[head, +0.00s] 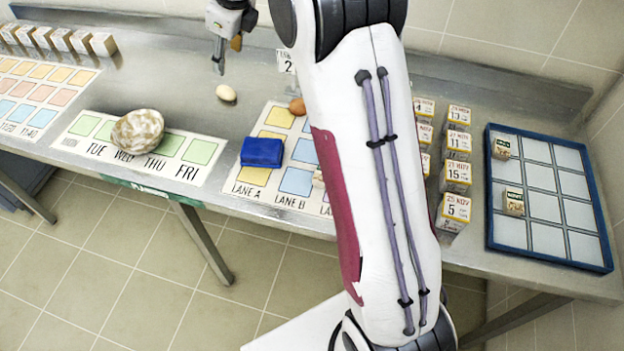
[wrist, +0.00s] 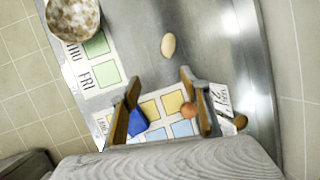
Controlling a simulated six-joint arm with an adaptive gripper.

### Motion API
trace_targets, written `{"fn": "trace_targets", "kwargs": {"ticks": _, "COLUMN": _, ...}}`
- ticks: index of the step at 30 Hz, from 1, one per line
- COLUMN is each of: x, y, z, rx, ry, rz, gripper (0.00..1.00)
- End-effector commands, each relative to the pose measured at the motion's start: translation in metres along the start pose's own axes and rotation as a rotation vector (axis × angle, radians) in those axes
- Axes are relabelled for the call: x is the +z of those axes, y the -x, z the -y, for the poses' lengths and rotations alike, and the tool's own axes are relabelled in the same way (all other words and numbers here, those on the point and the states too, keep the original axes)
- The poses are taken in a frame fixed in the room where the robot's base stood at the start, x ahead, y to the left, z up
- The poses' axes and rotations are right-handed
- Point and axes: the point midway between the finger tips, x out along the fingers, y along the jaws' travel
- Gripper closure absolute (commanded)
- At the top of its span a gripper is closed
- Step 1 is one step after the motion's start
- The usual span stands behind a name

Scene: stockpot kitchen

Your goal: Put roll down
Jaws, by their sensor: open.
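My gripper (head: 218,65) is at the back of the steel counter, fingers pointing down. In the wrist view its two fingers (wrist: 159,84) stand wide apart with nothing gripped. A small pale oval thing (head: 226,93) lies on bare counter just below and beside the gripper; it also shows beyond the fingertips in the wrist view (wrist: 168,45). I cannot tell whether it is the roll or an egg. A small round brown thing (head: 297,106) lies near the back of the lane card; in the wrist view it (wrist: 190,112) appears by the right finger.
A speckled round thing (head: 138,131) rests on the weekday strip (head: 75,140). A blue block (head: 262,152) lies on the lane card (head: 254,176). Several dated boxes (head: 457,174) and a blue-rimmed tray (head: 488,205) are at right. A number card (head: 286,62) stands at the back.

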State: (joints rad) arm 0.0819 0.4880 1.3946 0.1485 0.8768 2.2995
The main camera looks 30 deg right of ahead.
Motion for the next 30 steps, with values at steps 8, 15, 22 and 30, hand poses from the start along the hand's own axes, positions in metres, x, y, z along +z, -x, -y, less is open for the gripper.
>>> {"fn": "trace_targets", "kwargs": {"ticks": 8, "x": -0.02, "y": 0.058, "z": -0.031, "rx": -0.019, "ry": 0.332, "rz": 0.0, "gripper": 0.54}}
{"fn": "trace_targets", "kwargs": {"ticks": 15, "x": -0.043, "y": 0.1, "z": -0.061, "rx": -0.032, "ry": 0.621, "rz": -0.005, "gripper": 0.54}}
{"fn": "trace_targets", "kwargs": {"ticks": 22, "x": -0.07, "y": 0.134, "z": -0.091, "rx": -0.046, "ry": 0.898, "rz": -0.014, "gripper": 0.54}}
{"fn": "trace_targets", "kwargs": {"ticks": 30, "x": -0.106, "y": 0.166, "z": -0.128, "rx": -0.061, "ry": 1.222, "rz": -0.028, "gripper": 0.54}}
